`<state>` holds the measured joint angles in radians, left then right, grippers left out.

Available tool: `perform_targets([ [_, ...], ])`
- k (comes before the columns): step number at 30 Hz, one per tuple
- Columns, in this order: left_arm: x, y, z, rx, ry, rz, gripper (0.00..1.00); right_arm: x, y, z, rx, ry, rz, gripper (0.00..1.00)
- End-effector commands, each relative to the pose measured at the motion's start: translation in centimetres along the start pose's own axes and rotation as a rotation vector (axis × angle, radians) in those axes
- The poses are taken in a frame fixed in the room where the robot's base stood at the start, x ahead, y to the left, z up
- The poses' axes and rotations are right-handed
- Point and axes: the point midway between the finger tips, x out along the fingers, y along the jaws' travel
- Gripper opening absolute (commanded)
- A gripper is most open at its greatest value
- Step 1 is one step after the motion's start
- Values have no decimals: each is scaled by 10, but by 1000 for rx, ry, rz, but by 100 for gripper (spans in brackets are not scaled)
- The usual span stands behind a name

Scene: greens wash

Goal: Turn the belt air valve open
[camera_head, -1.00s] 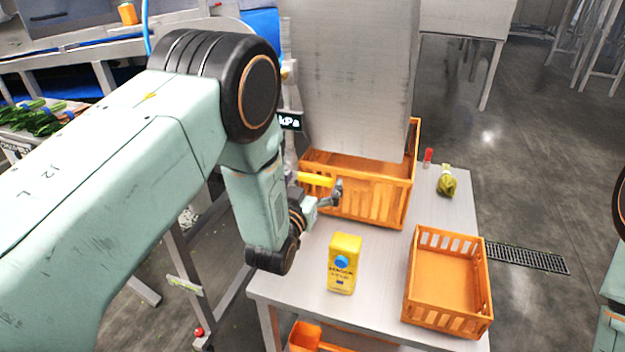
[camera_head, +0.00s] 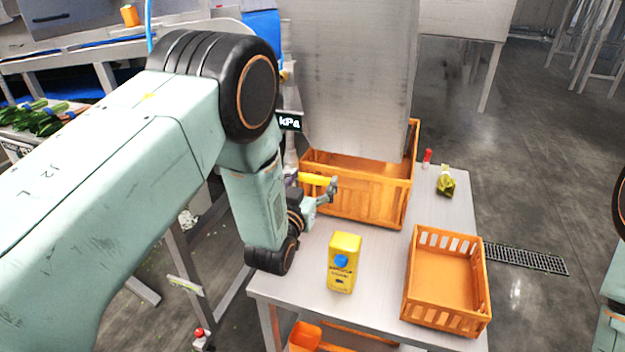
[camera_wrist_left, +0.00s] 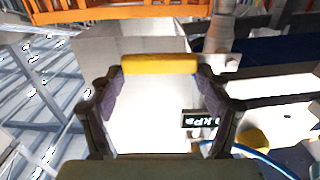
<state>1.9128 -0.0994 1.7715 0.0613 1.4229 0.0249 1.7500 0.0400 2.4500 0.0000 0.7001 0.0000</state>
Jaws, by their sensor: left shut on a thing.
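The valve's yellow handle (camera_head: 312,178) sticks out to the right, in front of the back orange crate, at the near-left side of a tall grey metal panel. My left gripper (camera_head: 328,189) is at the handle's right end and shut on it. In the left wrist view the yellow handle (camera_wrist_left: 158,64) lies across between the two fingertips of my left gripper (camera_wrist_left: 155,75). The valve body behind the handle is mostly hidden by my left arm. A dark kPa display (camera_head: 290,121) shows above the handle; its number is hidden. My right gripper is out of view.
A steel table holds the back orange crate (camera_head: 370,208), a front orange crate (camera_head: 410,300), a yellow carton (camera_head: 344,275), a red-capped item (camera_head: 427,156) and a green bag (camera_head: 446,183). The carton stands just right of my left wrist. Greens lie on a conveyor at far left.

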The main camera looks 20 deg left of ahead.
Motion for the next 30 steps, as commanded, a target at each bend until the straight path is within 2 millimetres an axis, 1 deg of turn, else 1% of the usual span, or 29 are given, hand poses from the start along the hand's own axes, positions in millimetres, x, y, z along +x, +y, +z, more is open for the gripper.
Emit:
perform_targets([
  [1,3,1,-5,1,12,4,33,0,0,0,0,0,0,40],
  [6,4,1,-6,1,15,4,20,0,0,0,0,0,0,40],
  [11,4,1,-8,-11,17,4,20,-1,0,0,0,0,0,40],
  [17,4,0,-15,-79,19,4,20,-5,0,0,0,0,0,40],
  [23,4,-4,-27,-225,20,4,20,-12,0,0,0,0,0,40],
  [30,5,-12,-44,-451,21,6,20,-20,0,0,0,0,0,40],
])
